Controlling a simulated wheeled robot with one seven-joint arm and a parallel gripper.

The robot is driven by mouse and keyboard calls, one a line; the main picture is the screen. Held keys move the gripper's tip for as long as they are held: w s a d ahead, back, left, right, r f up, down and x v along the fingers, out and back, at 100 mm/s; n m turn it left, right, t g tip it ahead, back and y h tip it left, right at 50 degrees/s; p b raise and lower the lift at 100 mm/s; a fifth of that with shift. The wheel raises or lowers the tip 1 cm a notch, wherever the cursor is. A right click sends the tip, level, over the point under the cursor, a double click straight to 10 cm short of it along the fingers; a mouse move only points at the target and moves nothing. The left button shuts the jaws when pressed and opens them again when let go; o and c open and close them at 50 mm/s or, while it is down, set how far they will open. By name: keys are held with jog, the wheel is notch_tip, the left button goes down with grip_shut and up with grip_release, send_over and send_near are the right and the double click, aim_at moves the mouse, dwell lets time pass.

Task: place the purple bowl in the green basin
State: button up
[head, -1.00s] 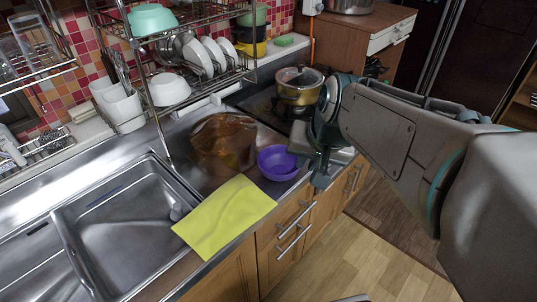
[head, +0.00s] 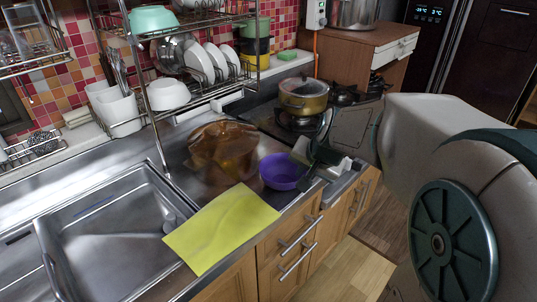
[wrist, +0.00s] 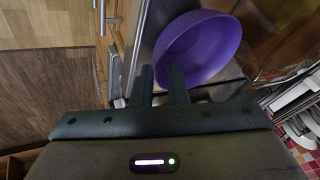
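The purple bowl (head: 281,174) is at the counter's front edge, right of a brown translucent lid-like dome (head: 222,150). It fills the upper middle of the wrist view (wrist: 205,45). My gripper (wrist: 160,72) has its fingers close together across the bowl's rim, one inside and one outside, and looks shut on it. In the head view my gripper (head: 306,172) is at the bowl's right side, partly hidden. I cannot tell whether the bowl is clear of the counter. A mint-green basin (head: 153,18) sits on the dish rack's upper shelf.
A yellow-green mat (head: 222,228) lies beside the sink (head: 115,235). A gold pot (head: 303,97) stands on the stove behind the bowl. The wire dish rack (head: 190,105) holds white plates and a white bowl. My arm covers the right side.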

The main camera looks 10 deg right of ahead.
aim_at(283, 175)
jog(key=shift+b+x, duration=0.35)
jog(key=shift+x, duration=2.4)
jog(key=shift+d, duration=0.15)
grip_shut()
